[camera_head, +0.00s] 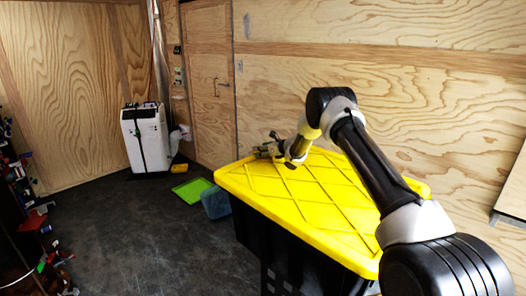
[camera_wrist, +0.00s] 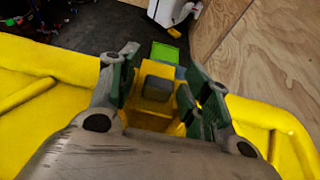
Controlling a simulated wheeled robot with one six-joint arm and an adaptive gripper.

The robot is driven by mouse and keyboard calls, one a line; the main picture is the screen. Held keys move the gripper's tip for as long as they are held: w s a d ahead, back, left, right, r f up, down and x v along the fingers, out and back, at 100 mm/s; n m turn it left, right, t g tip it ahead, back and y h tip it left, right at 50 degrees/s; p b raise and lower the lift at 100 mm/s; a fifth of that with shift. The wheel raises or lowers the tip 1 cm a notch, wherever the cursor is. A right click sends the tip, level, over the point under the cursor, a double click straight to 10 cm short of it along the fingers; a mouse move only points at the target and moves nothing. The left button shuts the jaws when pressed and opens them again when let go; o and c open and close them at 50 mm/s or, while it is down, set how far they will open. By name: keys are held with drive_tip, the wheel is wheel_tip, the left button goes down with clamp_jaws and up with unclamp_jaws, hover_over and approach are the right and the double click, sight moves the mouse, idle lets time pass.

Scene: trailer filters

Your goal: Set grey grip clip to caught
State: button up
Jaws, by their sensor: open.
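A small dark grey block (camera_wrist: 158,88) shows between my fingers in the wrist view, against a yellow piece. It looks like the grey grip clip, but its position, caught or loose, cannot be read. My gripper (camera_wrist: 160,92) is open, with one finger on each side of the block in this view; I see no clear contact. In the head view my gripper (camera_head: 268,150) is at the far left part of the yellow lid (camera_head: 262,192) of a black tote (camera_head: 285,255). The clip cannot be made out there.
A green tray (camera_head: 192,190) and a blue-grey bin (camera_head: 215,204) are on the dark floor left of the tote. A white appliance (camera_head: 146,138) stands by the plywood wall (camera_head: 390,110). Clutter (camera_head: 25,190) lines the left side. The middle floor is clear.

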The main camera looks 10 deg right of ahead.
drive_tip(key=shift+s+d, duration=0.1)
drive_tip(key=v, duration=1.1)
drive_tip(key=shift+s+d+r, duration=0.1)
drive_tip(key=shift+s+d, duration=0.1)
drive_tip(key=shift+s, duration=0.05)
